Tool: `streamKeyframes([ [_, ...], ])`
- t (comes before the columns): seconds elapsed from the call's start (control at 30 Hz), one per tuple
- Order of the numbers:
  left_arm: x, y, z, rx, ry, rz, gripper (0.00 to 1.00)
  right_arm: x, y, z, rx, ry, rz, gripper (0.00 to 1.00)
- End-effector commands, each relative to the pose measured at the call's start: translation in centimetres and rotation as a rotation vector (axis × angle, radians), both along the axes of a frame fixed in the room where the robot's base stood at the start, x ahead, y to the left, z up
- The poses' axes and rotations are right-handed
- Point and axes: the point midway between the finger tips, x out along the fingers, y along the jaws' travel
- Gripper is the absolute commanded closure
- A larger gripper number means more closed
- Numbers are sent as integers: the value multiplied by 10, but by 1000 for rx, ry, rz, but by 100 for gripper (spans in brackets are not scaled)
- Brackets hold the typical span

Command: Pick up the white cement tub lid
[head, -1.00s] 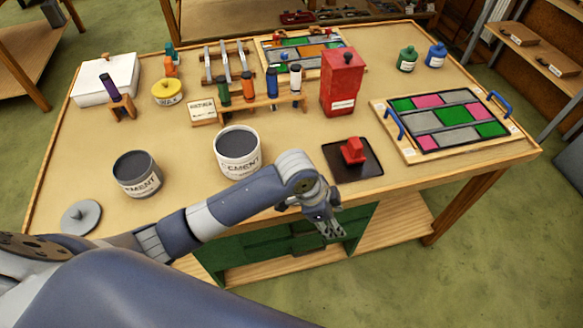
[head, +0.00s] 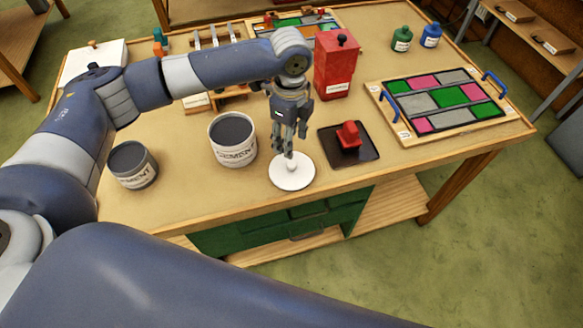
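The white cement tub lid (head: 291,174) is a round disc with a small upright knob, near the table's front edge. My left gripper (head: 289,151) points straight down over it, fingertips at the top of the knob. I cannot tell whether the fingers are closed on the knob or just around it. The lid appears to lie flat on the table. The open white cement tub (head: 236,155) stands just left of it, and the open grey cement tub (head: 136,178) farther left. My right gripper is not in view.
A red stamp-like block (head: 348,136) on a dark plate (head: 366,152) sits close right of the lid. A tall red box (head: 335,75) stands behind. The leaded panel (head: 408,126) lies at right. My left arm hides the table's left part and some bottles.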

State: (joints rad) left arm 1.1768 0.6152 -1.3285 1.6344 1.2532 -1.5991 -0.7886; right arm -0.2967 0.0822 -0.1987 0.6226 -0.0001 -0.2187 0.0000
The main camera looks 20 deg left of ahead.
Motion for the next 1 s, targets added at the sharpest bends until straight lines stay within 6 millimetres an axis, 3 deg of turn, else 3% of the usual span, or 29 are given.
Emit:
streamKeyframes([
  [0.2, -1, -1, -34, -1, 2, 1, 54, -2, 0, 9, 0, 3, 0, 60],
  [0.47, -1, -2, -54, 0, 2, 1, 54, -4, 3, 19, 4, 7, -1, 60],
  [0.7, -1, -3, -90, 0, 1, 1, 54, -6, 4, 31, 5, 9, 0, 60],
  [1.0, -1, -3, -97, -1, -1, 1, 54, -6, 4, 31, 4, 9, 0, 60],
])
